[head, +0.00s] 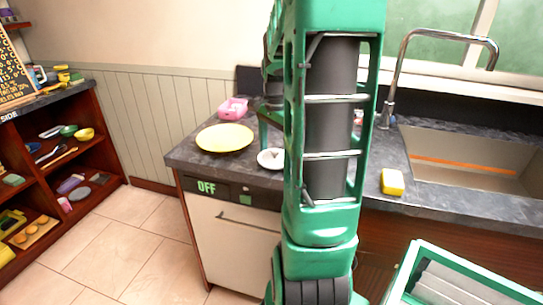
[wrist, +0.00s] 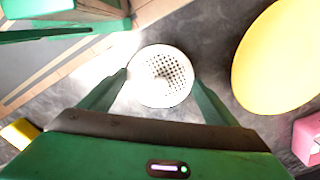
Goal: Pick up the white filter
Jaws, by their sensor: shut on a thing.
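The white filter (wrist: 160,76) is a round white dish with a grid of dark holes in its middle. In the wrist view it sits between the two green fingers of my gripper (wrist: 161,80), one finger against each side of its rim. My gripper is shut on it. In the head view the white filter (head: 268,158) shows at the counter's front edge, left of my arm, partly covered by it. Most of my gripper is hidden behind my arm there. I cannot tell whether the filter is clear of the counter.
A yellow plate (head: 225,138) lies left of the filter on the dark counter (head: 182,155), with a pink container (head: 233,107) behind it. A yellow sponge (head: 392,181) lies right of my arm, before the sink (head: 470,160). A shelf unit (head: 95,155) stands far left.

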